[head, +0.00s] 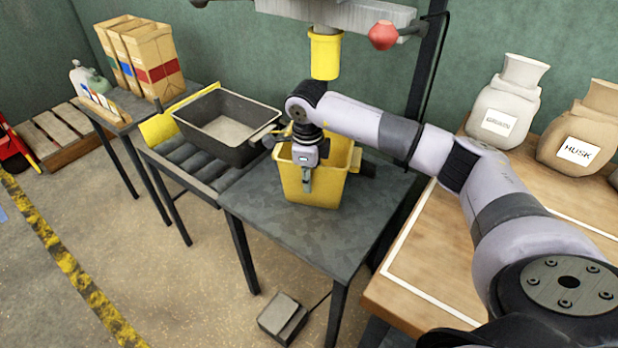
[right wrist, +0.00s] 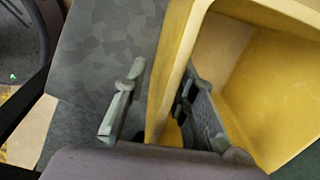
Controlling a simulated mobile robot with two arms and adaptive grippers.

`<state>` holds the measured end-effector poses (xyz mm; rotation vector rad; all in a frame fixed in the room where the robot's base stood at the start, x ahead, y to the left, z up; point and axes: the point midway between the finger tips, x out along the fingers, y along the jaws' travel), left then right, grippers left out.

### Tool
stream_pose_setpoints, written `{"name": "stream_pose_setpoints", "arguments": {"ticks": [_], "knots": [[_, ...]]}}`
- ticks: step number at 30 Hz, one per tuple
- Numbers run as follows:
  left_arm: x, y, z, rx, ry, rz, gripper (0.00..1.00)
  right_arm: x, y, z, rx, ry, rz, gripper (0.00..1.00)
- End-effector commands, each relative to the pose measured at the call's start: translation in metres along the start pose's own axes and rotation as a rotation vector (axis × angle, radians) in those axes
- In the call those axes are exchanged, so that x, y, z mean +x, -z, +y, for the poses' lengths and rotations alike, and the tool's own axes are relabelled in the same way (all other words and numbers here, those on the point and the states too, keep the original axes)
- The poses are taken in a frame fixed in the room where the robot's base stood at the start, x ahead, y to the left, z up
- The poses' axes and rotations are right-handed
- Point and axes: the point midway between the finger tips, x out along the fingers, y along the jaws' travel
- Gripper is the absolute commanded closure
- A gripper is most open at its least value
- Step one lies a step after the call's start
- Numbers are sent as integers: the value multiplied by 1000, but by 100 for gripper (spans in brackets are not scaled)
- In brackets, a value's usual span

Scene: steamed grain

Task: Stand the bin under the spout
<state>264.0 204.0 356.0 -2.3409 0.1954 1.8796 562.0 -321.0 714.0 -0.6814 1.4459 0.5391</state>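A yellow bin (head: 328,190) stands upright on the dark metal table. The yellow spout (head: 326,55) hangs above and behind it; I cannot tell whether the bin is squarely below. My right gripper (head: 307,178) reaches down over the bin's near wall and hides part of its opening. In the right wrist view my right gripper (right wrist: 162,68) straddles the wall of the bin (right wrist: 262,75). One finger is inside the bin. The other is outside, with a visible gap to the wall, so the gripper is open. My left gripper is not in view.
A dark grey tub (head: 250,150) sits on the roller conveyor (head: 172,160) left of the table (head: 290,232). A pedal (head: 284,318) lies on the floor. Sacks (head: 503,105) stand on the wooden table (head: 425,265) at right. The front of the dark table is clear.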

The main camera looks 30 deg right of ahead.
Motion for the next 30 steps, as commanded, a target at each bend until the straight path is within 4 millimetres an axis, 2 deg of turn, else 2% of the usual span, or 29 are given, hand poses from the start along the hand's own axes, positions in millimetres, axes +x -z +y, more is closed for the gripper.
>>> {"name": "stream_pose_setpoints", "arguments": {"ticks": [9,15,21,30], "knots": [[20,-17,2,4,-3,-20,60,-68,-1,-2,0,5,-6,75],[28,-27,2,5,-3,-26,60,-103,-1,-1,0,3,-4,75],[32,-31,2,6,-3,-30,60,-119,0,0,0,2,-2,75],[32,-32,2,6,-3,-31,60,-120,0,0,0,1,-2,75]]}}
